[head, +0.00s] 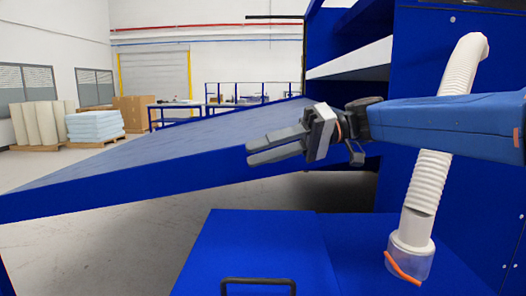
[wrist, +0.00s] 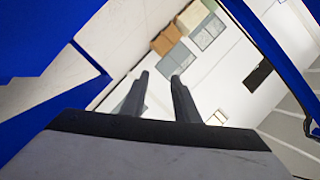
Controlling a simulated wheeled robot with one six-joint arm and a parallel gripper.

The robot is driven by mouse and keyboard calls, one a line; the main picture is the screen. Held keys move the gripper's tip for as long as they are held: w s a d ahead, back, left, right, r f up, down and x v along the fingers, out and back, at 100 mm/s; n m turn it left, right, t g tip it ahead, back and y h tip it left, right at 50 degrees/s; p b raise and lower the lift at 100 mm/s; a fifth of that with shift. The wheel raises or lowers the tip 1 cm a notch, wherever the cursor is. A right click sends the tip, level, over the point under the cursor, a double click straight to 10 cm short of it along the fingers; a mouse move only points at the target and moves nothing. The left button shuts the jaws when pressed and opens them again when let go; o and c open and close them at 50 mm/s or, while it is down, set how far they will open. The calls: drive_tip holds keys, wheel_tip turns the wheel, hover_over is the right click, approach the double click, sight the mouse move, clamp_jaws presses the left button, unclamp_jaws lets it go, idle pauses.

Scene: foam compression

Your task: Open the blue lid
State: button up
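The blue lid (head: 250,248) lies flat and closed at the bottom of the head view, with a black bar handle (head: 258,283) at its near edge. My gripper (head: 248,153) is in the air above and beyond the lid, in front of the long sloping blue panel, pointing left. Its two fingers are apart with nothing between them. They also show spread and empty in the wrist view (wrist: 158,82). The gripper is well away from the handle. The lid cannot be made out for certain in the wrist view.
A long blue table-like panel (head: 130,165) spans the left and middle. A white ribbed hose (head: 427,185) rises from a clear collar (head: 410,258) right of the lid. Blue shelving (head: 345,50) stands behind. Foam stacks (head: 95,124) on pallets are far off. Air above the lid is clear.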

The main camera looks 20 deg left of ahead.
drive_tip(key=shift+c, duration=0.7)
clamp_jaws()
idle(0.5)
drive_tip(key=shift+o, duration=0.7)
unclamp_jaws()
drive_tip(key=v, duration=1.7)
drive_tip(key=shift+d, duration=0.2)
drive_tip(key=shift+w, duration=0.1)
